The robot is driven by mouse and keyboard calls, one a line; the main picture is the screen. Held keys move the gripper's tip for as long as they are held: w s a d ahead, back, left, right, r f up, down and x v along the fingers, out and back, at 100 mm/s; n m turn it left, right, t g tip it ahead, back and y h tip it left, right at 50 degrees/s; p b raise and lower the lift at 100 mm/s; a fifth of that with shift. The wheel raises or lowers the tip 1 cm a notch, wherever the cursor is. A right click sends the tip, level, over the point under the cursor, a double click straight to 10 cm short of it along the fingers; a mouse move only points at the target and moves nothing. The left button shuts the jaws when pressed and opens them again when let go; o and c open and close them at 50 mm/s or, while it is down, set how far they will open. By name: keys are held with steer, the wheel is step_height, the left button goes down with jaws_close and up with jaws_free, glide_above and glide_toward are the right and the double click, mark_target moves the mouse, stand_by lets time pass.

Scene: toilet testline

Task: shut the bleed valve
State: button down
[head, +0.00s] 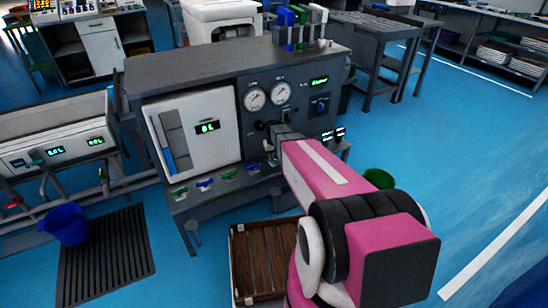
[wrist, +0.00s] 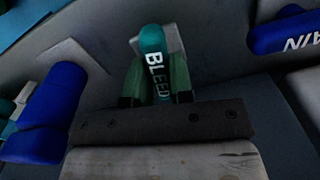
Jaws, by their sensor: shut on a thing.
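The bleed valve's teal handle (wrist: 152,40), marked BLEED in white letters, is in the middle of the wrist view. It points along my gripper, with a pale grey block behind its far end. My gripper (wrist: 157,76) has its two green fingers on either side of the handle and is shut on it. In the head view, my gripper (head: 271,158) is at the lower front of the dark test bench (head: 225,66), right of the row of small coloured valves. My pink arm hides much of that spot, and the bleed valve cannot be made out there.
In the wrist view, a blue handle (wrist: 40,125) lies left and another blue handle (wrist: 285,33), with partly cut-off lettering, lies upper right. In the head view, a wooden crate (head: 240,270) stands below the bench and a blue bucket (head: 66,224) at left. Floor at right is clear.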

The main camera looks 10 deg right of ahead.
steer(key=m, duration=0.4)
steer(key=shift+m, duration=0.3)
steer(key=m, duration=0.3)
steer(key=shift+m, duration=0.3)
steer(key=m, duration=0.3)
steer(key=shift+m, duration=2.1)
steer(key=c, duration=1)
jaws_free()
steer(key=shift+r, duration=0.15)
